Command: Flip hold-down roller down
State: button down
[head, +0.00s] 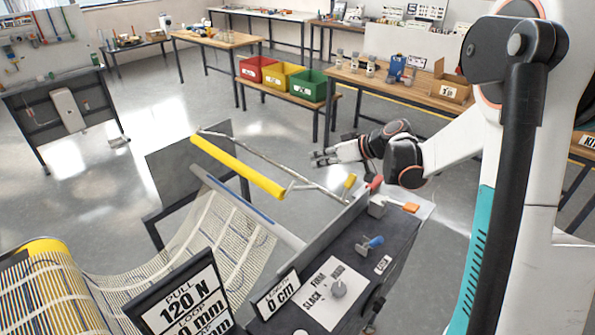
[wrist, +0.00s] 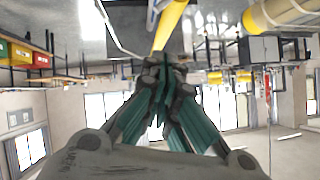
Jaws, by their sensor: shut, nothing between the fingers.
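The yellow hold-down roller (head: 238,167) sits on a thin metal frame (head: 275,160), raised above the machine's long bar and the mesh. A short yellow grip (head: 350,181) shows near the frame's right end. My gripper (head: 318,158) is shut and empty, to the right of the roller and apart from it in the head view. In the wrist view the closed fingers (wrist: 167,62) point toward a yellow bar (wrist: 170,25), probably the roller. Whether they touch it cannot be told there.
Mesh (head: 205,240) hangs at left near a sign (head: 185,300). Bins (head: 283,78) stand on a bench behind. Open floor lies behind the machine.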

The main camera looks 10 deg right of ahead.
jog(key=b, duration=0.2)
send_over(283, 186)
jog(key=d, duration=0.4)
jog(key=f, duration=0.5)
jog(key=shift+w+a+f, duration=0.15)
jog(key=shift+w+f, duration=0.2)
jog(key=shift+s+a+f, duration=0.1)
jog(key=shift+a+f, duration=0.05)
jog(key=shift+f, duration=0.45)
jog(key=shift+a+f, duration=0.15)
jog(key=shift+f, duration=0.4)
jog(key=shift+a+f, duration=0.2)
jog(key=shift+f, duration=0.35)
jog(key=shift+s+b, duration=0.1)
jog(key=shift+b, duration=0.25)
jog(key=shift+s+a+f+n+h+b, duration=0.3)
jog(key=shift+a+f+b, duration=0.2)
jog(key=shift+f+b, duration=0.15)
jog(key=shift+s+a+f+n+h+b, duration=0.3)
jog(key=shift+a+f+b, duration=0.2)
jog(key=shift+f, duration=0.25)
notch_tip(283, 186, down, 6)
jog(key=s+a+n+t+h+b, duration=0.1)
jog(key=a+n+t+h+b, duration=0.1)
jog(key=b, duration=0.3)
jog(key=shift+s+r, duration=0.2)
